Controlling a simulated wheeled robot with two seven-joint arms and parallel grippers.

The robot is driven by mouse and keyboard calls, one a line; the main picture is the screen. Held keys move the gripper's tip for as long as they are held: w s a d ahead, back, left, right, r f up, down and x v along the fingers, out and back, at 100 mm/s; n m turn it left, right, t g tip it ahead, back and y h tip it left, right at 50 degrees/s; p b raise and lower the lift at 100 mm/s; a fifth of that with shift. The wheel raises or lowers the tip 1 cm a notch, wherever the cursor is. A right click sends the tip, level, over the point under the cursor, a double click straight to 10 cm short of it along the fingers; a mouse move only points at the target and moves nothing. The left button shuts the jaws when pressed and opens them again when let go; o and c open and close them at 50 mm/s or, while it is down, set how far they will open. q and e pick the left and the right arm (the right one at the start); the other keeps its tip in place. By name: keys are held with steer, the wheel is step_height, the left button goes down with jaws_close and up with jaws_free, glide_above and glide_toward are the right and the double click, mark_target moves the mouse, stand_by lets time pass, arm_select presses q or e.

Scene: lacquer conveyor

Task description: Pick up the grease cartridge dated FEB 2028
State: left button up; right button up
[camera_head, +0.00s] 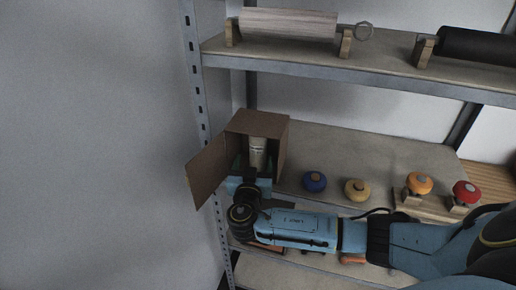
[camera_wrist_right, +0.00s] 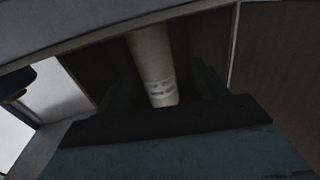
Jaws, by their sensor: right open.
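A pale cylindrical cartridge (camera_head: 258,150) stands inside an open cardboard box (camera_head: 236,122) on the middle shelf. In the right wrist view the cartridge (camera_wrist_right: 151,55) carries small printed lines near one end, too blurred to read a date. My right gripper (camera_head: 249,180) is at the open front of the box. Its open fingers show dimly on either side of the cartridge in the right wrist view, and I cannot tell whether they touch it. My left gripper is not in view.
Blue (camera_head: 314,182), yellow (camera_head: 357,189), orange (camera_head: 419,183) and red (camera_head: 466,192) round knobs sit right of the box. The upper shelf (camera_head: 300,65) holds rollers on wooden supports. The box flap (camera_head: 207,168) sticks out left, near the metal post (camera_head: 200,95). Shelf space behind the knobs is clear.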

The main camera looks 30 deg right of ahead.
mark_target(257, 158)
steer(key=x, duration=0.2)
steer(key=p+x, duration=0.1)
steer(key=x, duration=0.2)
steer(key=shift+s+d+f, duration=0.1)
steer(key=shift+s+d, duration=0.1)
steer(key=shift+d, duration=0.15)
steer(key=c, duration=1.2)
steer(key=shift+c, duration=0.4)
